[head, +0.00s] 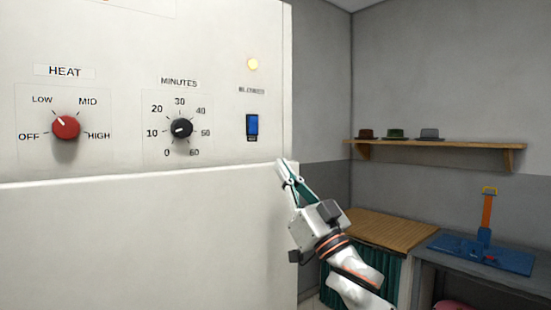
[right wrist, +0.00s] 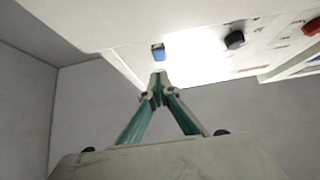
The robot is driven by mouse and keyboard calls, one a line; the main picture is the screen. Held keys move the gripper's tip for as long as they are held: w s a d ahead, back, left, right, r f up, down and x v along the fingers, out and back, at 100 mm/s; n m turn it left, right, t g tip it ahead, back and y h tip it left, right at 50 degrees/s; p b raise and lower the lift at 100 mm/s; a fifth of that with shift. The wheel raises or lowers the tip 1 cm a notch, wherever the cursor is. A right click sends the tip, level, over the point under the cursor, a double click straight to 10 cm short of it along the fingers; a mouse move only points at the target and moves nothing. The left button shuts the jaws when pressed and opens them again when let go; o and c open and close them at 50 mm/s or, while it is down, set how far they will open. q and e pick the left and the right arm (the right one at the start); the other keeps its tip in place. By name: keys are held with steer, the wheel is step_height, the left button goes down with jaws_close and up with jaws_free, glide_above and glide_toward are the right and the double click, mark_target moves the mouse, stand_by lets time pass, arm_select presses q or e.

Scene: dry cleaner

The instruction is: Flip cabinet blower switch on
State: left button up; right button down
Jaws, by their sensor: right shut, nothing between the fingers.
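The white cabinet (head: 130,235) fills the left of the head view. Its blue blower switch (head: 252,126) sits in a dark frame at the right of the panel, under a blurred label. A yellow lamp (head: 252,64) glows above it. The switch also shows in the right wrist view (right wrist: 158,52), just beyond the fingertips. My right gripper (head: 284,165) is shut and empty, below and to the right of the switch and apart from it in the head view. In the right wrist view the gripper's tips (right wrist: 158,76) meet. My left gripper is out of view.
A red heat knob (head: 66,127) and a black minutes knob (head: 182,128) are left of the switch. A wooden shelf (head: 470,147) with three hats is on the right wall. Below stand a wooden-topped counter (head: 385,232) and a grey table with a blue device (head: 480,252).

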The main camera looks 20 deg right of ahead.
steer(key=shift+v, duration=0.95)
step_height(320, 180, down, 39)
steer(key=a+m+g+h, duration=0.1)
steer(key=g+h, duration=0.4)
steer(key=g, duration=0.1)
steer(key=s+f+g, duration=0.4)
steer(key=s+f, duration=0.9)
steer(key=f, duration=0.3)
steer(key=s+a+f+n+g+h, duration=0.1)
steer(key=s+f+g, duration=0.3)
steer(key=s+f, duration=1)
step_height(320, 180, down, 3)
steer(key=shift+s+a+r, duration=0.15)
steer(key=shift+s+a, duration=0.1)
steer(key=shift+a, duration=0.1)
